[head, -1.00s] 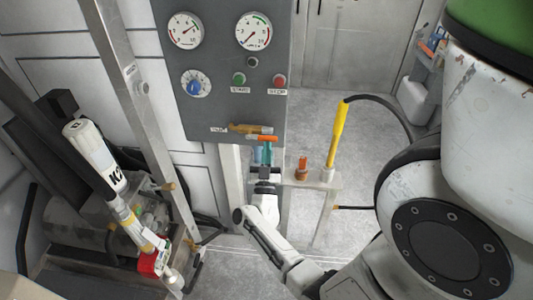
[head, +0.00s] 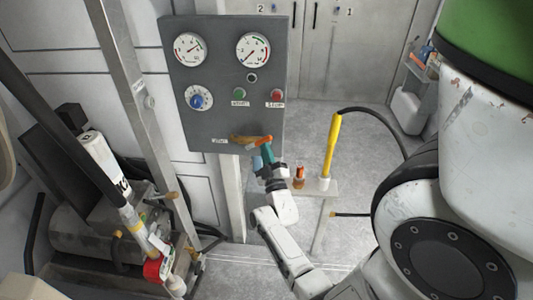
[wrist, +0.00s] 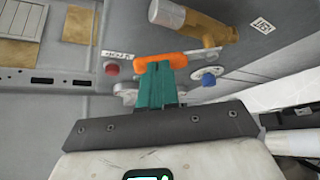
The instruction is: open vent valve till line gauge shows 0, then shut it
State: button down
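The brass vent valve (head: 240,138) sits at the bottom edge of the grey panel and shows large in the wrist view (wrist: 205,28). Its orange handle (head: 262,143) is at the teal fingertips of my gripper (head: 267,152). In the wrist view the orange handle (wrist: 150,63) lies across the tips of my gripper (wrist: 162,68), whose fingers are close together on it. The left gauge (head: 190,49) has its needle pointing to the upper right. The right gauge (head: 252,50) has its needle pointing to the lower left. The gauge names are too small to read.
The panel (head: 220,118) also carries a blue knob (head: 198,98), a green button (head: 239,94) and a red button (head: 277,95). A yellow-handled tool (head: 331,145) stands on a small shelf (head: 315,187) to the right.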

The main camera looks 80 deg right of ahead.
jog(key=w+r+n+t+y+p, duration=0.1)
jog(key=w+r+n+y, duration=0.3)
jog(key=n, duration=0.4)
jog(key=shift+r+t+p, duration=0.3)
jog(key=shift+t+p, duration=0.1)
jog(key=shift+p, duration=0.25)
jog(key=shift+w+a+r, duration=0.1)
jog(key=shift+w+a, duration=0.05)
jog(key=shift+w, duration=0.05)
